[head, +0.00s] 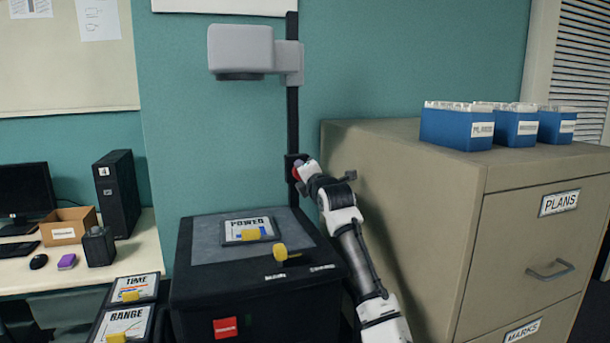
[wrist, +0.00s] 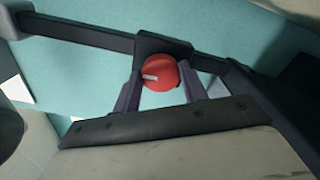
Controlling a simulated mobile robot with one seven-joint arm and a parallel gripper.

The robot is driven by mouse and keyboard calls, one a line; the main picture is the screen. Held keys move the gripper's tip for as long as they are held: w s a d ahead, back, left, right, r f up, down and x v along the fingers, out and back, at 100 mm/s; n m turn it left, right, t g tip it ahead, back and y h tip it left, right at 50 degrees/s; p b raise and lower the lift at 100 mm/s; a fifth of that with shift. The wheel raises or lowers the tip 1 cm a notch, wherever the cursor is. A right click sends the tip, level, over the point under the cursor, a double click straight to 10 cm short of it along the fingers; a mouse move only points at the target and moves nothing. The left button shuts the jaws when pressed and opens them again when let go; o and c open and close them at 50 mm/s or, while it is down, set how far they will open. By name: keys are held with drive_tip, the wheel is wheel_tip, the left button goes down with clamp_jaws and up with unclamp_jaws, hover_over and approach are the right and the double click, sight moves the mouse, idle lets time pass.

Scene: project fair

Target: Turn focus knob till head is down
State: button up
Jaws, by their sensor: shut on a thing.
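The projector's grey head (head: 241,50) sits near the top of the black upright post (head: 292,115), well above the dark projector base (head: 200,290). The red focus knob (wrist: 160,73) is on a black block (wrist: 163,44) on the post; in the head view the knob (head: 298,170) is partly hidden by my gripper. My gripper (head: 303,172) reaches in from the right and is shut on the knob. In the wrist view its two fingers (wrist: 160,85) stand on either side of the knob. A pale mark on the knob points to the left.
A tan filing cabinet (head: 400,220) with blue file boxes (head: 456,128) stands close to the right of my arm. A desk (head: 140,255) is at left.

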drive_tip(key=o, duration=1)
drive_tip(key=shift+a, duration=0.1)
drive_tip(key=shift+c, duration=0.2)
drive_tip(key=shift+s, duration=0.1)
drive_tip(key=b+v, duration=0.4)
drive_tip(key=v, duration=0.9)
drive_tip(key=shift+s+b, duration=0.3)
drive_tip(key=shift+b, duration=0.05)
